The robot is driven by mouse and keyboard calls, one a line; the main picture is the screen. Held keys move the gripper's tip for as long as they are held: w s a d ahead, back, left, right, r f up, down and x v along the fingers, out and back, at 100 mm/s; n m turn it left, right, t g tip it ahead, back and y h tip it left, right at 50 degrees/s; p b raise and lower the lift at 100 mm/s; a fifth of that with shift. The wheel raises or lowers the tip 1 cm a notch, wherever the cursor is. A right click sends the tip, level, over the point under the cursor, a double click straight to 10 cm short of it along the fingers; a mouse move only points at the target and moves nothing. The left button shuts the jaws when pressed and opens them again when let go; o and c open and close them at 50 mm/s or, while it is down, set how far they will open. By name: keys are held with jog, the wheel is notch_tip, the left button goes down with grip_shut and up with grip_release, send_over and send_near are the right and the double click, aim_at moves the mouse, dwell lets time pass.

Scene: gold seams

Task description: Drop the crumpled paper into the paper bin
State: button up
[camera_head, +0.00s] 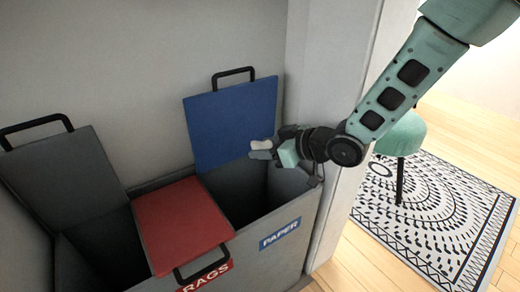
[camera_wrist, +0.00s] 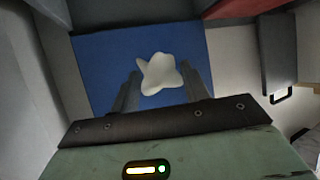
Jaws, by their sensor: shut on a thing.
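The crumpled paper (camera_head: 262,144) is a small off-white lump held in my gripper (camera_head: 264,151). In the wrist view the crumpled paper (camera_wrist: 160,73) sits between the two fingertips of my gripper (camera_wrist: 160,86), with the blue lid behind it. The paper bin (camera_head: 291,215) is the right compartment, with a blue PAPER label on its front. Its blue lid (camera_head: 232,122) stands raised against the back wall. My gripper is above the right side of the bin's dark opening, in front of the raised lid. The bin's floor is too dark to make out.
The middle bin has a red lid (camera_head: 182,222), shut, above a RAGS label (camera_head: 205,278). The left bin's grey lid (camera_head: 64,183) is raised. A pale wall end (camera_head: 338,180) stands right of the bins. A green stool (camera_head: 402,134) stands on a patterned rug (camera_head: 445,225).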

notch_tip(320, 180, down, 6)
jog(key=b, duration=0.5)
jog(key=o, duration=1)
jog(key=p+v, duration=0.5)
jog(key=v, duration=1.2)
jog(key=shift+s+p, duration=0.2)
jog(key=shift+p, duration=0.2)
jog(key=shift+d+r, duration=0.1)
